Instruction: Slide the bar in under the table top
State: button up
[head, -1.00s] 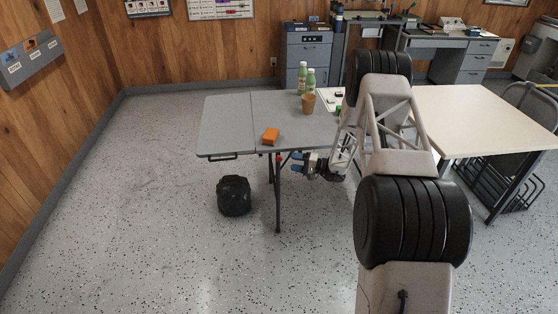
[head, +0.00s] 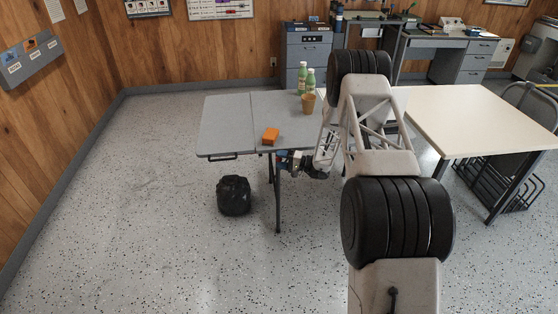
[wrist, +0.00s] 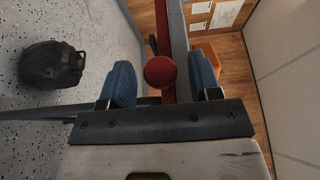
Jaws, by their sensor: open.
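A red bar (wrist: 162,25) with a round red knob (wrist: 160,72) at its near end runs along the table's edge in the wrist view. The grey folding table (head: 222,125) stands in the middle of the head view; its edge shows beside the bar in the wrist view (wrist: 179,30). My gripper (head: 287,161) is at the table's front edge, just below the top. In the wrist view its two blue fingertips (wrist: 162,78) are open, one on each side of the knob, with a gap on both sides. In the head view the gripper and arm hide the bar.
An orange block (head: 270,135) lies near the table's front edge. A brown cup (head: 308,103) and green bottles (head: 302,78) stand farther back. A black bag (head: 234,195) lies on the floor, left of the table leg. A cream table (head: 475,115) stands to the right.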

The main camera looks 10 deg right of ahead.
jog(key=shift+w+a, duration=0.2)
jog(key=shift+a, duration=0.25)
jog(key=shift+c, duration=0.4)
grip_shut()
